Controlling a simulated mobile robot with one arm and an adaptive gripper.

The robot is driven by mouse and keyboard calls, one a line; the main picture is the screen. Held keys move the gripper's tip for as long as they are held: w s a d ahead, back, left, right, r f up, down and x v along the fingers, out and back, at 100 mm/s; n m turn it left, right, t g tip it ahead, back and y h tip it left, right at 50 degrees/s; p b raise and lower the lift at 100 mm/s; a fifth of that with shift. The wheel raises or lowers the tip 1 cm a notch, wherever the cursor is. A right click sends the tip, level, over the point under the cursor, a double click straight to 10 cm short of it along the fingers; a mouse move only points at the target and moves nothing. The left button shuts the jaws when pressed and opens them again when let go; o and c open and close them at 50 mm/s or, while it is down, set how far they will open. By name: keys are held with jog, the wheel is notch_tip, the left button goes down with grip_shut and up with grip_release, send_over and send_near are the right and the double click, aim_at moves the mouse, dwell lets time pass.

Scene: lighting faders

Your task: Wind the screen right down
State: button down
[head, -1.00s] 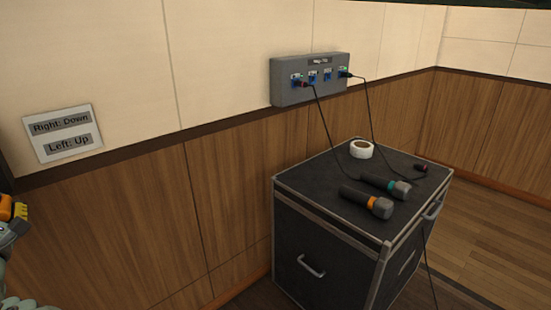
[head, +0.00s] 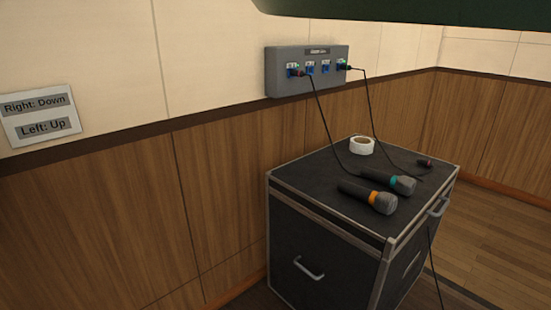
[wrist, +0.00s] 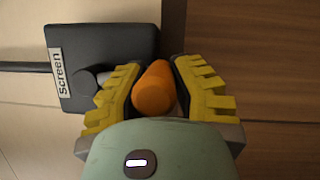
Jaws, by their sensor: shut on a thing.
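In the wrist view, my gripper (wrist: 159,68) has its yellow ridged fingers closed around an orange crank handle (wrist: 154,90). Beside the handle, to the left, is a black box (wrist: 105,45) with a "Screen" label (wrist: 60,72). A grey shaft part shows between the box and the left finger. In the head view, a wall sign (head: 38,115) reads "Right: Down" and "Left: Up". My gripper and the crank are out of the head view. I cannot tell whether the dark green shape (head: 420,14) across the top of the head view is the screen.
A black flight case (head: 345,235) stands against the wall, with two microphones (head: 368,198) and a white tape roll (head: 361,146) on top. A grey socket box (head: 300,82) with cables hangs above it. Wooden floor shows at the right.

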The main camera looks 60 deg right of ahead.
jog(key=shift+f+m, duration=0.3)
jog(key=shift+f, duration=0.35)
jog(key=shift+w+a+r+m+g+b, duration=0.15)
jog(key=shift+a+m+b, duration=0.1)
jog(key=shift+b, duration=0.2)
jog(key=shift+a+r+m+g+b, duration=0.15)
jog(key=shift+a+m+b, duration=0.1)
jog(key=shift+b, duration=0.15)
jog(key=shift+a, duration=0.1)
jog(key=c, duration=1)
grip_release()
jog(key=shift+o, duration=1.3)
jog(key=shift+r, duration=0.1)
jog(key=shift+r, duration=0.1)
